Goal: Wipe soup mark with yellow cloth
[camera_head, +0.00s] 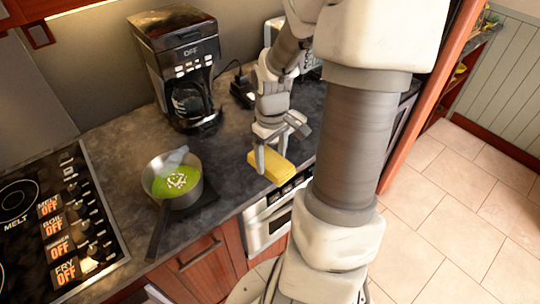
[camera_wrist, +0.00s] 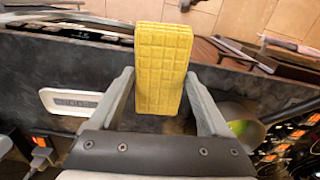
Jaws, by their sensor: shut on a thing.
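The yellow cloth (camera_head: 268,168) looks like a thick, folded block with a grid pattern. My gripper (camera_head: 272,150) is shut on it and holds it near the counter's front edge, right of the saucepan. In the wrist view the cloth (camera_wrist: 163,60) sits between the two fingers of my gripper (camera_wrist: 163,82), its far end pointing out past the fingertips. I cannot tell whether the cloth touches the counter. I cannot make out a soup mark on the counter in either view.
A saucepan (camera_head: 172,198) of green soup stands left of my gripper, its handle pointing to the front. A coffee maker (camera_head: 182,70) stands at the back. The stove (camera_head: 50,225) is at far left. Dark counter (camera_head: 228,165) is clear between saucepan and cloth.

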